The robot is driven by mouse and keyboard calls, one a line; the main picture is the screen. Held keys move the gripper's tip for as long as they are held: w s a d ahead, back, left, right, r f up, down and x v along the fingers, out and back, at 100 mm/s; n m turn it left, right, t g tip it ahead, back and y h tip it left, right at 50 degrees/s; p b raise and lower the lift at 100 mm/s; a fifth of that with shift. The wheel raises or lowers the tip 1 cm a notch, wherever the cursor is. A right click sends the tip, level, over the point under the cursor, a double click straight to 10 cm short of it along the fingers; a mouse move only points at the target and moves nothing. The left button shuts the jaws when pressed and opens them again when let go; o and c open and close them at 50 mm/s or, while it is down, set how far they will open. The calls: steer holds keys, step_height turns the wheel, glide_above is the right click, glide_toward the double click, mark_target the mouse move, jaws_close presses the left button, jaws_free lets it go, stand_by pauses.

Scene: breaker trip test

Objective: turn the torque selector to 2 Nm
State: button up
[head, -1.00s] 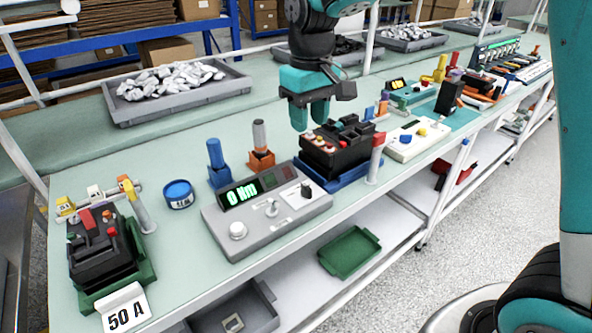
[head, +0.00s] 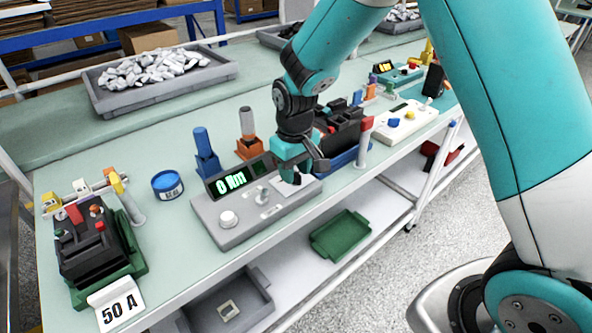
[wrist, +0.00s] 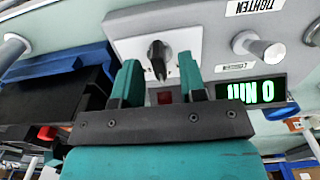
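The grey torque tester (head: 237,236) stands on the bench, its display (head: 228,183) reading 0 Nm in green. The torque selector (wrist: 158,54) is a black pointer knob on a white plate in the wrist view. The dial's markings are too small to read. My gripper (head: 293,177) is low over the tester's right end. In the wrist view my gripper (wrist: 159,60) is open, with the selector in the gap between its two teal fingertips. I cannot tell whether a finger touches it. In the head view my gripper mostly hides the selector.
A metal post (wrist: 263,47) and a white round knob (head: 228,218) rise from the tester. A black breaker in a blue holder (head: 346,156) stands close on the right. Blue and orange-based drivers (head: 206,152) stand behind. A blue tin (head: 168,186) is at left.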

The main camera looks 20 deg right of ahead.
steer(key=shift+f, duration=0.45)
steer(key=shift+c, duration=0.2)
jaws_close()
steer(key=shift+n, duration=0.3)
steer(key=n+p, duration=0.1)
steer(key=n, duration=0.2)
steer(key=shift+r+n, duration=0.1)
steer(key=shift+n, duration=0.2)
steer(key=n, duration=0.4)
steer(key=shift+n+p, duration=0.3)
steer(key=shift+p, duration=0.05)
steer(key=shift+w, duration=0.1)
